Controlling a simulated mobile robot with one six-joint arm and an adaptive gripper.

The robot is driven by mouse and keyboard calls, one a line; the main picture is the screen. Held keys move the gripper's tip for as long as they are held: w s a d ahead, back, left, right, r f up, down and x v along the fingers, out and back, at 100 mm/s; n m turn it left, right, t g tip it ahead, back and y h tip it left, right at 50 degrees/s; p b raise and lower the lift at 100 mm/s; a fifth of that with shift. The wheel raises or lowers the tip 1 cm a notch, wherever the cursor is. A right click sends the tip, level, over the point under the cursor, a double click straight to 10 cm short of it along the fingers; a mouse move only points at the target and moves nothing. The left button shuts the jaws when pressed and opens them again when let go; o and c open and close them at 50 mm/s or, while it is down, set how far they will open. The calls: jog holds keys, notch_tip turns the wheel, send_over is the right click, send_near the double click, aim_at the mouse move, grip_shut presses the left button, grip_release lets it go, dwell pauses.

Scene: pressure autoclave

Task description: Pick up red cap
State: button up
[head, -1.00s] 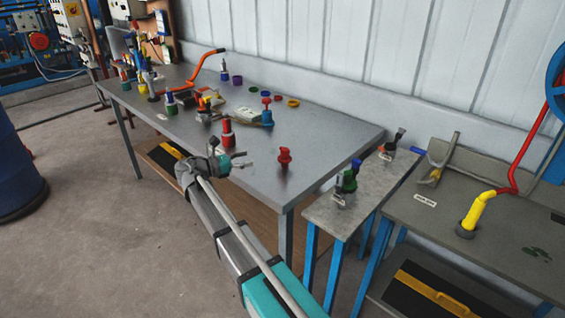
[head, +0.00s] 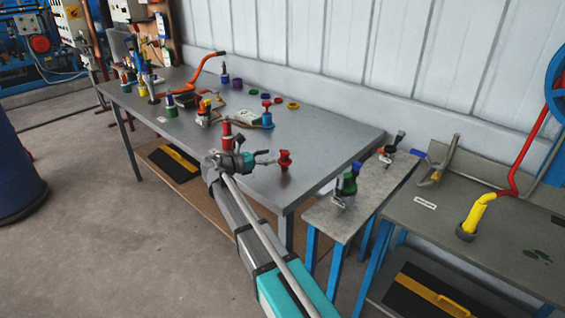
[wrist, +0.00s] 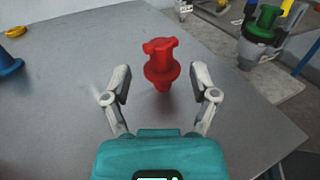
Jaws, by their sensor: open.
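The red cap (head: 284,159) stands upright on the grey metal table (head: 318,140), near its front right corner. In the wrist view the red cap (wrist: 161,64) is centred just beyond the fingertips, with a flanged body and a winged top. My gripper (head: 268,159) is open and just left of the cap in the head view. In the wrist view my gripper (wrist: 160,82) has its two fingers apart, one to each side of the cap's line. I see no contact between the fingers and the cap.
A red-topped bottle (head: 227,134) stands behind my gripper. A blue piece (wrist: 8,64) and a yellow ring (wrist: 16,31) lie to the left in the wrist view. A smaller side table (head: 335,215) holds a green-capped device (head: 348,185). The table around the cap is clear.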

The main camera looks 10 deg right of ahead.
aim_at(282, 155)
jog(key=shift+w+d, duration=0.1)
jog(key=shift+d, duration=0.35)
jog(key=shift+f+b+x, duration=0.2)
jog(key=shift+x, duration=1.1)
jog(key=shift+f+b+x, duration=0.15)
jog(key=shift+f+x, duration=0.05)
jog(key=shift+x, duration=1.1)
grip_shut()
